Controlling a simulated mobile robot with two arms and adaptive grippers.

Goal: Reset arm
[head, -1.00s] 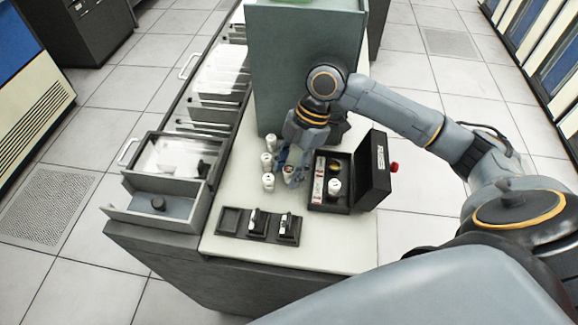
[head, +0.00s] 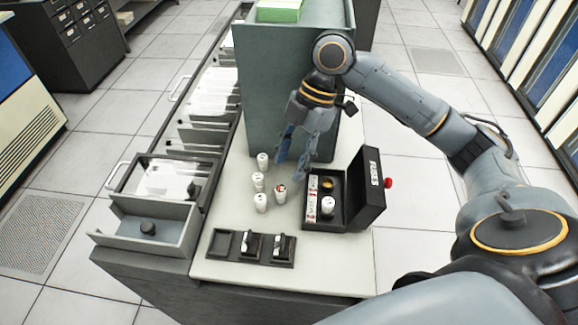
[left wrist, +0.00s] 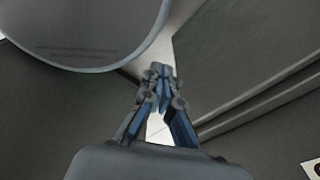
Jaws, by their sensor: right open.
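My right gripper (head: 297,152) is open and empty, pointing down above the counter beside the tall grey-green cabinet. Below it a white fuse with a red mark (head: 281,194) stands upright on the pale counter (head: 215,268), apart from the fingers. Three other white fuses stand left of it: one at the back (head: 262,162), one in the middle (head: 258,181), one in front (head: 260,203). My left gripper is out of the head view. In the left wrist view its fingers (left wrist: 161,72) come together at the tips with nothing visible between them.
An open black box (head: 337,222) with a raised lid holds a white fuse. A black tray with switches (head: 252,247) lies in front. Open card drawers (head: 150,180) line the left side. The tall cabinet (head: 290,75) stands behind the gripper.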

